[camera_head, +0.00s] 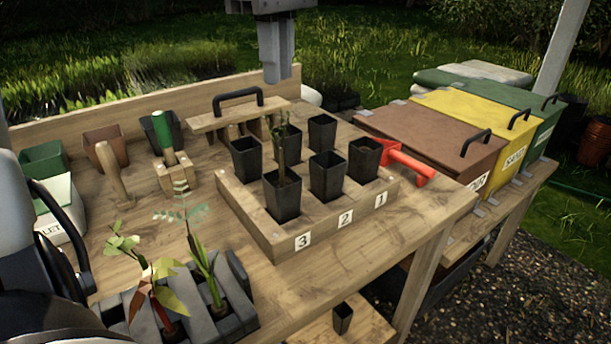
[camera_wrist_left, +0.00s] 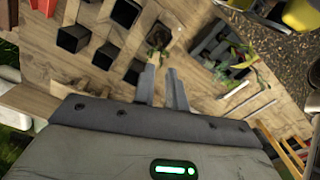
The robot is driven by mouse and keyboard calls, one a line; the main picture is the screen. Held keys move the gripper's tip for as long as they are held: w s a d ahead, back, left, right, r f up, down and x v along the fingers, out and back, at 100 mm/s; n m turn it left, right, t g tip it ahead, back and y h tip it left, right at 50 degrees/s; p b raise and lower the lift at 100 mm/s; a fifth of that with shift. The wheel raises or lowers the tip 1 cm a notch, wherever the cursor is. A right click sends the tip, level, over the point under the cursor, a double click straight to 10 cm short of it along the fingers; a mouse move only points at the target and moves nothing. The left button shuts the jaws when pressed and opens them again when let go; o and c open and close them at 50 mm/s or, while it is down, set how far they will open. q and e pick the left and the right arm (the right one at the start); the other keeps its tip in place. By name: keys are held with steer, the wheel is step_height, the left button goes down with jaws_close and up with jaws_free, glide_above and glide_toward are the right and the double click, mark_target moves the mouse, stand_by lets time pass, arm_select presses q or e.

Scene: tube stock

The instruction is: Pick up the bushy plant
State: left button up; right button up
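A leafy plant with broad green and reddish leaves (camera_head: 165,292) stands in the grey seedling tray (camera_head: 240,318) at the front left; it looks the bushiest. Beside it is a slender plant with feathery leaves (camera_head: 205,262). A thin, dark-stemmed plant (camera_head: 283,150) stands in the front-left black pot of the numbered wooden rack, near label 3. My left gripper (camera_head: 277,78) hangs empty, high above the back of the table, away from the seedling tray. In the left wrist view its fingers (camera_wrist_left: 163,78) are apart. My right gripper is not in view.
The wooden rack (camera_head: 270,236) holds several black pots. A red trowel (camera_head: 405,164) lies to its right. A wooden stand with a black handle (camera_head: 238,112), a green-handled tool (camera_head: 163,133) and a wooden dibber (camera_head: 112,172) stand behind. Bare tabletop lies between rack and seedling tray.

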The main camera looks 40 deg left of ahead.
mark_target(281, 148)
arm_select(q)
step_height(281, 148, down, 10)
steer(key=shift+s+r+b, duration=0.1)
steer(key=shift+b, duration=0.35)
steer(key=shift+a+f, duration=0.1)
steer(key=shift+f, duration=2.85)
jaws_close()
